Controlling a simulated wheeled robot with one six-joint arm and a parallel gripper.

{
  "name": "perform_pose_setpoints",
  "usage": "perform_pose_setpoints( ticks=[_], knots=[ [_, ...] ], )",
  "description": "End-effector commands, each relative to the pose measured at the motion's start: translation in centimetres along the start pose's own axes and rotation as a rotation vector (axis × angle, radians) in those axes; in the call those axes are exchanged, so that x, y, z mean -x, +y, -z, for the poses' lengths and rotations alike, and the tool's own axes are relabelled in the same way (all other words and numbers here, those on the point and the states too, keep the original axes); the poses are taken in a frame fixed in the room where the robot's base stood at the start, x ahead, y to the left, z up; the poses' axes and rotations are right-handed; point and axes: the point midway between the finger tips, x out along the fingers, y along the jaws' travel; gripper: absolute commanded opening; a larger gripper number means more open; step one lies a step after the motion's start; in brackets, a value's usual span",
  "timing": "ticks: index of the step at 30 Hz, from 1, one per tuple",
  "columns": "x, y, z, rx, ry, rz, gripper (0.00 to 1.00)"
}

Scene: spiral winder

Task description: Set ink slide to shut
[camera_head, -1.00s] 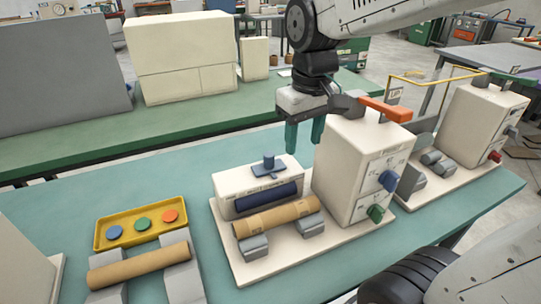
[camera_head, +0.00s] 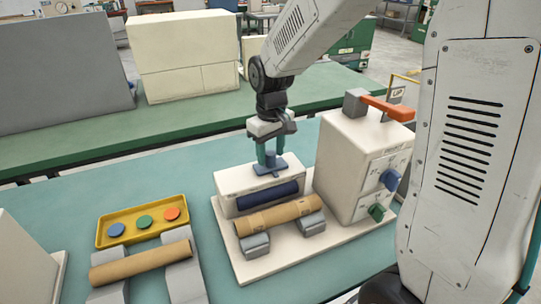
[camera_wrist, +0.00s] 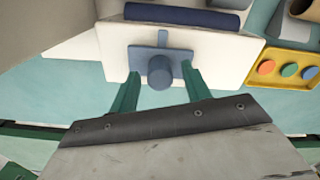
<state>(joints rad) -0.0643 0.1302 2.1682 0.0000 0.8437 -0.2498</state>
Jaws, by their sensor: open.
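The ink slide is a small blue plate with a round knob (camera_wrist: 161,72) on top of a cream block (camera_head: 229,188). In the head view the blue plate (camera_head: 270,169) shows just below my gripper (camera_head: 270,157). My gripper has two green fingers, and it is open. In the wrist view the fingers (camera_wrist: 155,90) stand on either side of the knob, with a visible gap on each side. Whether they touch the plate I cannot tell. A dark blue roller (camera_head: 267,197) sits in the block's front. The slide's label is hidden or too small to read.
A brown tube (camera_head: 278,216) lies on grey rests in front of the block. A cream box (camera_head: 350,153) with an orange lever (camera_head: 388,108) and blue and green knobs stands close on the right. A yellow tray (camera_head: 105,238) with coloured discs is at left.

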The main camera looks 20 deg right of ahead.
Motion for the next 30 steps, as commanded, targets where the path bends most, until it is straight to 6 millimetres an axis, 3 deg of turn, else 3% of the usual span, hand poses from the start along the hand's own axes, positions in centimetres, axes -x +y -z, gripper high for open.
perform_pose_setpoints(
  ticks=[5, 13, 14, 18, 19, 23, 30],
  knots=[
    [-1.5, 0.0, 0.0, 0.000, 0.000, 0.000, 0.48],
    [-1.6, 0.0, 0.0, -0.001, 0.000, 0.000, 0.48],
    [-1.6, 0.0, 0.0, -0.001, 0.000, 0.000, 0.42],
    [-1.6, 0.0, 0.0, -0.001, 0.000, 0.000, 0.03],
    [-1.6, 0.0, 0.0, -0.001, 0.000, 0.000, 0.00],
    [-1.6, -0.3, 0.1, 0.001, 0.001, 0.000, 0.00],
    [-1.6, -4.4, 1.5, 0.006, 0.002, 0.000, 0.00]
  ],
)
